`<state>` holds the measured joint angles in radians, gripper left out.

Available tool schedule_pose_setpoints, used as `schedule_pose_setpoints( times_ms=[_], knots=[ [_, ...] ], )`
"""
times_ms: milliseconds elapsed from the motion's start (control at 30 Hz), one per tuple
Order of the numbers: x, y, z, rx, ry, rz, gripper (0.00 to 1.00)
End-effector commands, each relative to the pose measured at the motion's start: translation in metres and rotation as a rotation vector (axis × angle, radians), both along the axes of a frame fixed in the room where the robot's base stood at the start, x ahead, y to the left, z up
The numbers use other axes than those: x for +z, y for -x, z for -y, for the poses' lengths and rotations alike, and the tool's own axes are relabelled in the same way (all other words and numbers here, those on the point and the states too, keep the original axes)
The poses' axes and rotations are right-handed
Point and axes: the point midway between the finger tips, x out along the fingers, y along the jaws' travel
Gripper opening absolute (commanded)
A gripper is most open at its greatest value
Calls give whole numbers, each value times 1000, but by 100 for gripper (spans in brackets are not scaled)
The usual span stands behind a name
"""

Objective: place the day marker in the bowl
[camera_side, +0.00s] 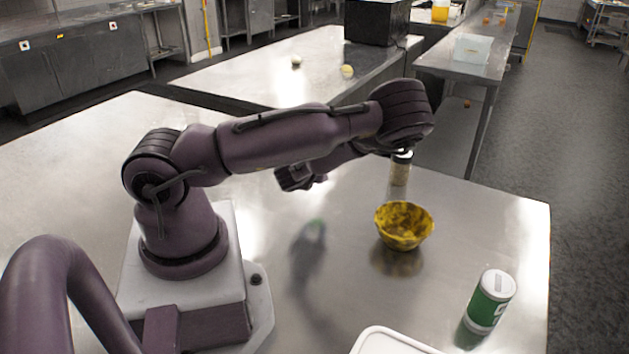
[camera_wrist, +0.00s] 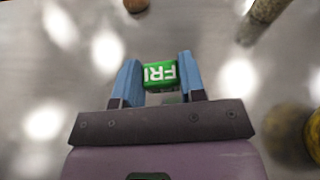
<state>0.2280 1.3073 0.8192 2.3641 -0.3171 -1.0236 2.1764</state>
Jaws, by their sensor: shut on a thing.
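The day marker (camera_wrist: 160,74) is a small green block with white letters reading "FRI". In the wrist view it sits between the two blue fingers of my gripper (camera_wrist: 159,80), which is shut on it. In the side view my gripper (camera_side: 298,179) is above the steel table, left of the bowl; the marker itself is not clear there, only a green-tinted reflection below. The bowl (camera_side: 404,225) is yellow with dark patches and stands upright on the table. Its edge also shows at the right of the wrist view (camera_wrist: 314,135).
A green and white can (camera_side: 490,300) stands front right, near the table's right edge. A white tray (camera_side: 390,343) is at the front. The table between my gripper and the bowl is clear.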

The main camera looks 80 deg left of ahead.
Motion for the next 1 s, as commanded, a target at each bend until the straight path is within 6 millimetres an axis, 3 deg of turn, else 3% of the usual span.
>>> schedule_pose_setpoints(
  times_ms=[200,633,1000],
  knots=[
    [23,0,0,0,0,1,15],
    [32,-1,0,-1,2,2,15],
    [117,-1,1,-3,51,-22,15]
  ],
)
